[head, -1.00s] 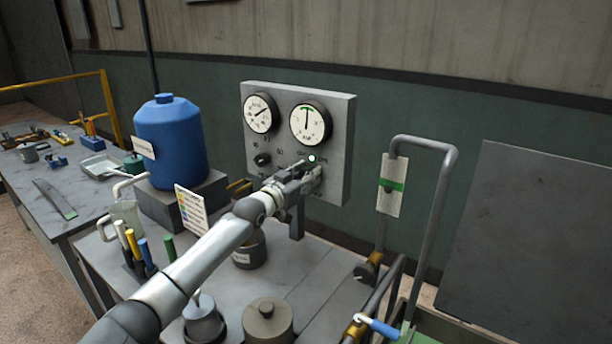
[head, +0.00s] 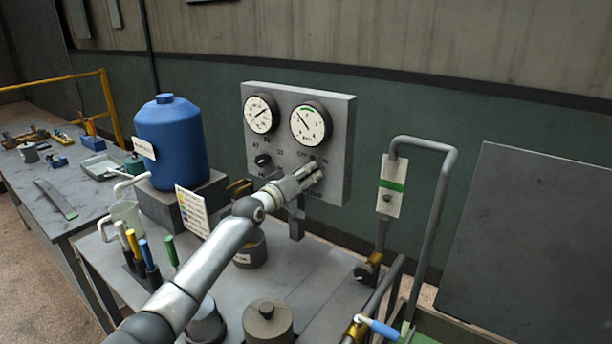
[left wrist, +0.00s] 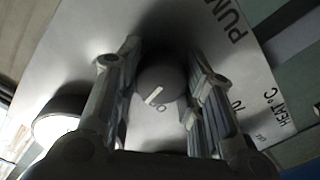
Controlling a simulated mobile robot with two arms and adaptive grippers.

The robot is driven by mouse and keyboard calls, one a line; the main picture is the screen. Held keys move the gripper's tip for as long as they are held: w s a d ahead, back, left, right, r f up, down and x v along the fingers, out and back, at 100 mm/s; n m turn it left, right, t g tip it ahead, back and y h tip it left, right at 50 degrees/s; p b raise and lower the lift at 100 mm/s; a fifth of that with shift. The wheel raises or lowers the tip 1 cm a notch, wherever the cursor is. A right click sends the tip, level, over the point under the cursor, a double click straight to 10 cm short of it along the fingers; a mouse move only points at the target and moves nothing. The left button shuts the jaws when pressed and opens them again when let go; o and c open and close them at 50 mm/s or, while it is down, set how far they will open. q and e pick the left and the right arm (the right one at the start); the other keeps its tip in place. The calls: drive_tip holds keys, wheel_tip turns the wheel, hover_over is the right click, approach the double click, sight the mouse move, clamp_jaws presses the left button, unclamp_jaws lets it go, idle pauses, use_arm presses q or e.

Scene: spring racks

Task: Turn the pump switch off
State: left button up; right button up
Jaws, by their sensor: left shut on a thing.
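The grey control panel (head: 346,150) stands on the bench with two round gauges on its upper part. My left gripper (head: 310,178) is at the panel's lower right, below the OFF and ON lettering, and hides the pump switch in the head view. In the left wrist view the pump switch (left wrist: 163,80) is a dark round knob with a white line. It sits between the fingers of my left gripper (left wrist: 163,85), which is shut on it. The line points to the lower left of that picture, towards a partly hidden letter. My right gripper is out of view.
A second dark knob (head: 262,160) is on the panel's left. The right gauge (head: 310,123) has its needle leaning left. A bent pipe (head: 440,200) rises at right.

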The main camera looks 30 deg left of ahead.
use_arm(q)
drive_tip(key=shift+n+p, duration=0.3)
drive_tip(key=shift+n, duration=1.9)
drive_tip(key=o, duration=1)
drive_tip(key=shift+o, duration=0.2)
drive_tip(key=shift+s, duration=0.1)
drive_tip(key=s+a, duration=0.1)
drive_tip(key=s, duration=1)
drive_tip(key=shift+s+a, duration=0.3)
drive_tip(key=shift+s, duration=0.05)
